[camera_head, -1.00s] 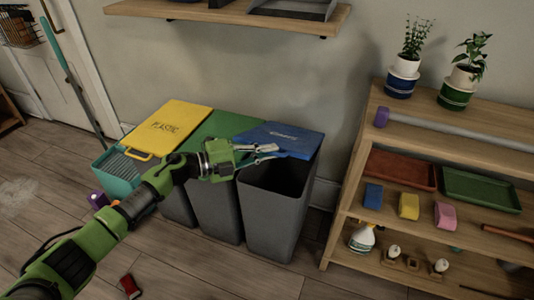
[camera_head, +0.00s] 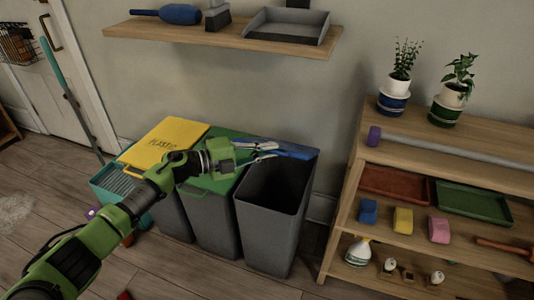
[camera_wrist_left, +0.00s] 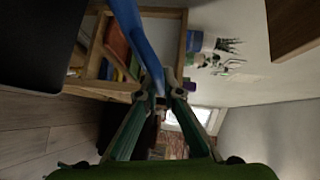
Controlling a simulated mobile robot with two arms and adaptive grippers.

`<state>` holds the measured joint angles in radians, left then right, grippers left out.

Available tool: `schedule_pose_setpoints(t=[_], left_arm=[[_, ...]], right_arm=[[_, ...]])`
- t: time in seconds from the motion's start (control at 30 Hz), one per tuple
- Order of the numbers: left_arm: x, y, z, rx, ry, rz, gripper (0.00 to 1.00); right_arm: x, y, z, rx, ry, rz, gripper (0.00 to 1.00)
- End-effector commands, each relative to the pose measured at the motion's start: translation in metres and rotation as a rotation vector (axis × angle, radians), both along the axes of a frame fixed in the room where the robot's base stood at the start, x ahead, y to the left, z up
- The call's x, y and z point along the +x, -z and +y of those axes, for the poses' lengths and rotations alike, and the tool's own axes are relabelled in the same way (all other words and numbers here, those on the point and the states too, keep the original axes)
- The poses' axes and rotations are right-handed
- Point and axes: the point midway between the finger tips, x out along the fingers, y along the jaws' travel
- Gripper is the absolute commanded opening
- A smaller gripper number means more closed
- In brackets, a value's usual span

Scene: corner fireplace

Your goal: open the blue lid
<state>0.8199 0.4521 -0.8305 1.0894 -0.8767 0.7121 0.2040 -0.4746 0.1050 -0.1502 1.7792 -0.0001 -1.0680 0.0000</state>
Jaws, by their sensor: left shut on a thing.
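The blue lid (camera_head: 296,152) belongs to the right-hand grey bin (camera_head: 270,215) of a row of three. It is raised and shows as a thin, nearly edge-on strip at the back of the bin's mouth, so the dark inside is visible. My left gripper (camera_head: 266,151) is shut on the lid's edge, above the rear left of the opening. In the left wrist view the lid (camera_wrist_left: 136,38) runs as a blue strip down to between the fingertips (camera_wrist_left: 160,92). My right gripper is not in view.
Left of the open bin stand a bin with a green lid (camera_head: 229,177) and one with a yellow lid (camera_head: 165,142), both closed. A wall shelf (camera_head: 225,35) hangs above. A wooden shelf unit (camera_head: 372,150) with plants and trays stands to the right.

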Motion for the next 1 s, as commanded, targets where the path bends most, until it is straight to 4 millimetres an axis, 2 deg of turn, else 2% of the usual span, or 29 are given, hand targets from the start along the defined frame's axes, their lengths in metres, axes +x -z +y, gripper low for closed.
schedule_pose_setpoints(t=[0.57, 0.6, 0.63, 0.67, 1.0], left_arm=[[0.0024, -0.0044, -0.0006, -0.002, 0.000, -0.001, 0.00], [0.0024, -0.0044, -0.0006, -0.002, 0.000, -0.001, 0.15], [0.0024, -0.0044, -0.0006, -0.002, 0.000, -0.001, 0.23], [0.0024, -0.0043, -0.0005, -0.002, 0.000, -0.001, 0.25], [0.0024, -0.0029, -0.0004, 0.000, -0.001, 0.000, 0.25]], right_arm=[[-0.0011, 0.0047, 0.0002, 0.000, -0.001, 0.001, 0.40], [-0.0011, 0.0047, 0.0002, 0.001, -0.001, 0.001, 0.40], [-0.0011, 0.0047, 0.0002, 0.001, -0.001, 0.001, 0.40], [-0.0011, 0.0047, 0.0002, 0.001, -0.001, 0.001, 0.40], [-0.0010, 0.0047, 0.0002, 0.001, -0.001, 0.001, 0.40]])
